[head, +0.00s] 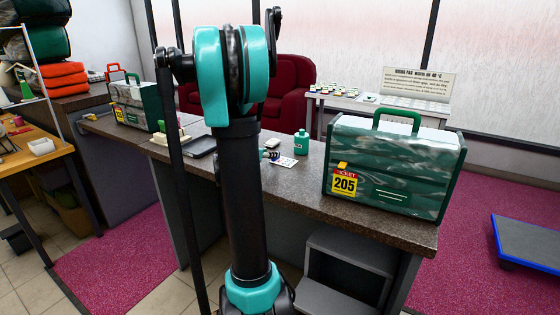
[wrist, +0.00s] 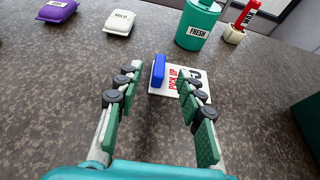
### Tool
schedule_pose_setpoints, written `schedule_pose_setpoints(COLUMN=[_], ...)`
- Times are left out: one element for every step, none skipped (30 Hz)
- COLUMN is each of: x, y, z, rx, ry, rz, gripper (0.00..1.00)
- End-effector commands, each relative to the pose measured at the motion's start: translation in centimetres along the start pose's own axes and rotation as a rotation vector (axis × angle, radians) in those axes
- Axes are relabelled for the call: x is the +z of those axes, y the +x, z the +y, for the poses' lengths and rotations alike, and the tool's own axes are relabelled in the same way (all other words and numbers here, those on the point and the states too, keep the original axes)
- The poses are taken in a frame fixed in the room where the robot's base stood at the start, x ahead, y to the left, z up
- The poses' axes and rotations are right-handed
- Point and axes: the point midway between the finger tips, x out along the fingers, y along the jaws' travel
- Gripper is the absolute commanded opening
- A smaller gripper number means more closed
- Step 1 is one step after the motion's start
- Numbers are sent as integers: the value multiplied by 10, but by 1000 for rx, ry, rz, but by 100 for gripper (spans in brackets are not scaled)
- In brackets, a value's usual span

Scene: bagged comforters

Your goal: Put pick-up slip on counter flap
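The pick-up slip (wrist: 172,82) is a white card with red "PICK UP" lettering and a blue clip-like piece (wrist: 158,71) at its left side. It lies on the speckled brown counter (wrist: 142,140); in the head view the slip (head: 285,162) is small, left of the large green bag. My gripper (wrist: 157,88) is open, its fingers spread on either side of the slip's near part, with the right finger covering some of it. I cannot tell whether the fingers touch it. In the head view my arm hides much of the counter's middle. I cannot tell which part is the counter flap.
A green bottle marked "FRESH" (wrist: 198,24), a small cup with a red stick (wrist: 236,32), a white "MILD" block (wrist: 122,22) and a purple block (wrist: 58,10) stand beyond the slip. A bagged comforter ticketed 205 (head: 415,160) stands at the counter's right.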

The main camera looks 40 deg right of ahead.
Motion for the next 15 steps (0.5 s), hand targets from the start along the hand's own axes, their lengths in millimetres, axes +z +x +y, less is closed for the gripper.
schedule_pose_setpoints(x=[0, 0, 0, 0, 0, 0, 0, 0, 0, 0, 0, 0, 1, 1, 2], y=[9, 12, 16, 19, 20, 22, 23, 24, 26, 27, 29, 32, 36, 39, 45], z=[-1, -1, 0, 0, 0, -1, -1, -1, -1, -1, -1, -1, -1, -1, -1], rx=[-3, -3, -2, -2, -1, -1, -1, -1, -1, -1, -1, -2, -2, -2, -2], ry=[1, 1, 1, 1, 1, 1, 0, 0, 0, 0, 0, 0, 1, 1, 2], rz=[0, 0, 0, 0, 0, 0, 0, 0, 0, 0, 0, 0, 0, 1, 1], gripper=[38, 38, 38, 38, 38, 38, 38, 38, 38, 38, 38, 38, 38, 38, 38])
